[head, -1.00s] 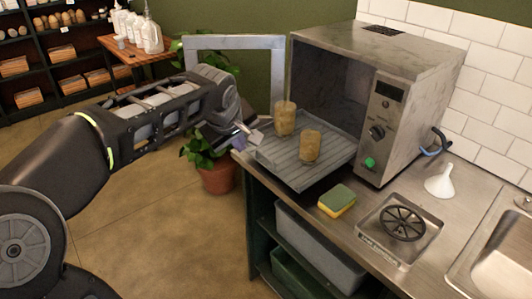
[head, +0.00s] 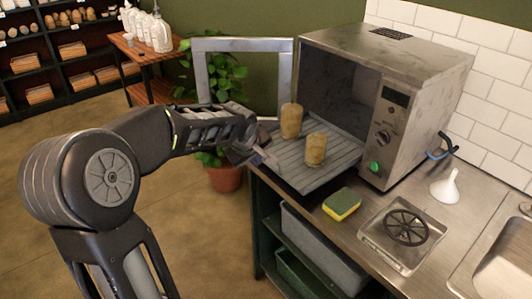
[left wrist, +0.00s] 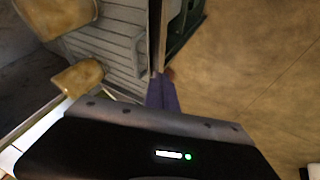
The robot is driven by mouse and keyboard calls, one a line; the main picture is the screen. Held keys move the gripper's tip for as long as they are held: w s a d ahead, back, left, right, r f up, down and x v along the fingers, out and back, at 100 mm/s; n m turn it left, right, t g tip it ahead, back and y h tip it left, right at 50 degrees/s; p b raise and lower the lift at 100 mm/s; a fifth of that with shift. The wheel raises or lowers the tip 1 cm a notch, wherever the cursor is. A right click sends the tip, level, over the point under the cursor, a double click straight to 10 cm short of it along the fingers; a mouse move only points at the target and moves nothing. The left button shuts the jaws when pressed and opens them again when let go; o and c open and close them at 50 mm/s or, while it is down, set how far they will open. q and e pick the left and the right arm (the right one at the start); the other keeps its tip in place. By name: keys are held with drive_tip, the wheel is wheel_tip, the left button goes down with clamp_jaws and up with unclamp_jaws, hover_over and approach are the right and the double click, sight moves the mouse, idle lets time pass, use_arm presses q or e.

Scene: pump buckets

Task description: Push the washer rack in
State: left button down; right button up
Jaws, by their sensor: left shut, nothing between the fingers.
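The washer (head: 415,95) is a steel box on the counter with its door (head: 203,75) swung open to the left. Its grey ribbed rack (head: 325,178) is pulled partly out of the opening. Two brownish cups (head: 291,120) and (head: 315,149) stand on the rack. My left gripper (head: 268,160) is shut and empty at the rack's outer left edge. In the left wrist view the fingers (left wrist: 162,88) are close to the edge of the rack (left wrist: 115,40); I cannot tell whether they touch it. My right gripper is not in view.
A yellow and green sponge (head: 341,204) lies on the counter in front of the washer. A drain tray (head: 402,235), a white funnel (head: 446,187) and a sink (head: 505,270) are to the right. A potted plant (head: 224,178) stands on the floor behind my arm.

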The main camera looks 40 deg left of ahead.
use_arm(q)
drive_tip(key=w, duration=0.1)
drive_tip(key=w+d+p, duration=0.1)
drive_tip(key=w, duration=0.1)
drive_tip(key=shift+w+f, duration=0.2)
drive_tip(key=shift+w, duration=0.05)
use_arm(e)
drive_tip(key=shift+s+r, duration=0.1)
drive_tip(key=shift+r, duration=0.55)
use_arm(q)
drive_tip(key=shift+d, duration=0.1)
